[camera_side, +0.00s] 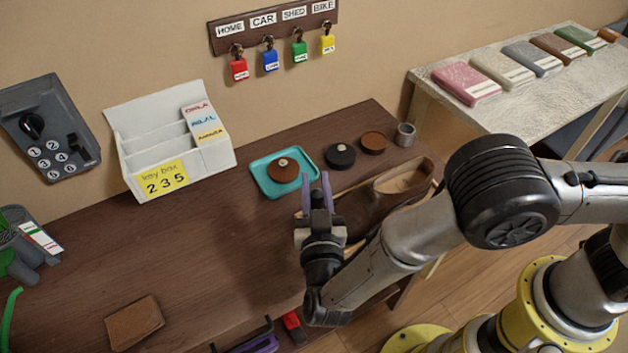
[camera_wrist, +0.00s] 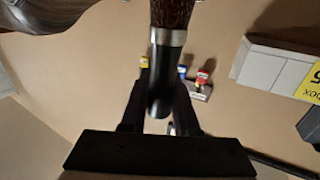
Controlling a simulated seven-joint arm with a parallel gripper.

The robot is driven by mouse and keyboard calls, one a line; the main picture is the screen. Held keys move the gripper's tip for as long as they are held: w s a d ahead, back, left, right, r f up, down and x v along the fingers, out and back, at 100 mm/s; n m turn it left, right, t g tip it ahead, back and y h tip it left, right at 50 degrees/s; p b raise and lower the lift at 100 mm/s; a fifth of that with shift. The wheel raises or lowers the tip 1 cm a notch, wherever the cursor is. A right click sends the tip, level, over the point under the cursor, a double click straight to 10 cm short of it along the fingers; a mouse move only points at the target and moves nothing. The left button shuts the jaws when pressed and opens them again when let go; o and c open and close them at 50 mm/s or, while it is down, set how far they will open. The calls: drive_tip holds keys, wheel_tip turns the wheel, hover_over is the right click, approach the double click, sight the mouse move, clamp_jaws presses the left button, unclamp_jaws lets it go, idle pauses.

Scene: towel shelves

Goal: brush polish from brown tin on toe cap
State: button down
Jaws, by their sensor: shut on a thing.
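My gripper (camera_side: 317,196) is above the dark wooden table, left of the shoe and in front of the teal tray. In the wrist view its fingers (camera_wrist: 160,88) are shut on a brush (camera_wrist: 167,52) with a black handle, silver collar and brown bristles. The bristles run out of the top of that view. In the side view the brush cannot be made out. The brown tin (camera_side: 373,142) stands at the back of the table, right of a black tin (camera_side: 340,156). The brown shoe (camera_side: 362,212) is partly hidden by my gripper and arm.
A teal tray (camera_side: 261,180) holds a round brown item with a pale knob. A small grey cup (camera_side: 405,134) stands right of the brown tin. A white key box (camera_side: 180,160) is at the back left. A brown square (camera_side: 134,321) lies at the front left. The left-middle table is clear.

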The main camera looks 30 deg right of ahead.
drive_tip(key=shift+s, duration=0.5)
drive_tip(key=shift+r, duration=0.25)
wheel_tip(320, 180, up, 8)
drive_tip(key=shift+f, duration=0.15)
idle(0.5)
